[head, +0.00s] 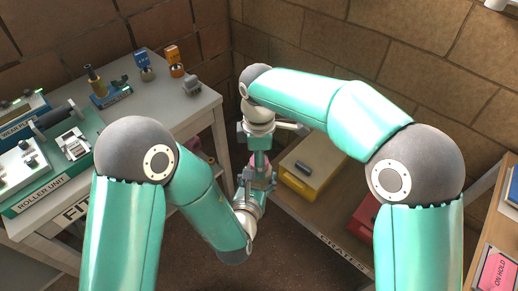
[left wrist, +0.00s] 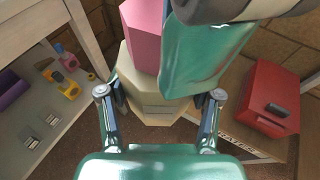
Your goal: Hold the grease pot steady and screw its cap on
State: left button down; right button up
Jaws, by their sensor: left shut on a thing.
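The grease pot (left wrist: 150,98) is a cream, many-sided body between the two fingers of my left gripper (left wrist: 160,98), which is shut on it. A pink, many-sided piece, which looks like the cap (left wrist: 142,35), is directly above the pot in the left wrist view; whether it is fully seated cannot be told. In the head view the pink piece (head: 260,159) shows small between my left gripper below and my right gripper (head: 259,145) above. My right gripper points down at the pink piece; its fingertips are too small and covered to read. My right arm hides part of the pink piece in the left wrist view.
A grey bench (head: 200,100) with small fittings and a roller unit (head: 60,170) stands at the left. A low shelf holds a yellow box (head: 305,180) and a red box (head: 365,218). A desk edge with a pink card (head: 497,270) is at the right.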

jog(key=shift+f, duration=0.35)
jog(key=shift+c, duration=0.4)
jog(key=c, duration=1.1)
jog(key=m, duration=0.5)
jog(key=shift+c, duration=0.2)
jog(key=m, duration=0.4)
jog(key=shift+m, duration=0.3)
jog(key=m, duration=0.8)
jog(key=o, duration=1.3)
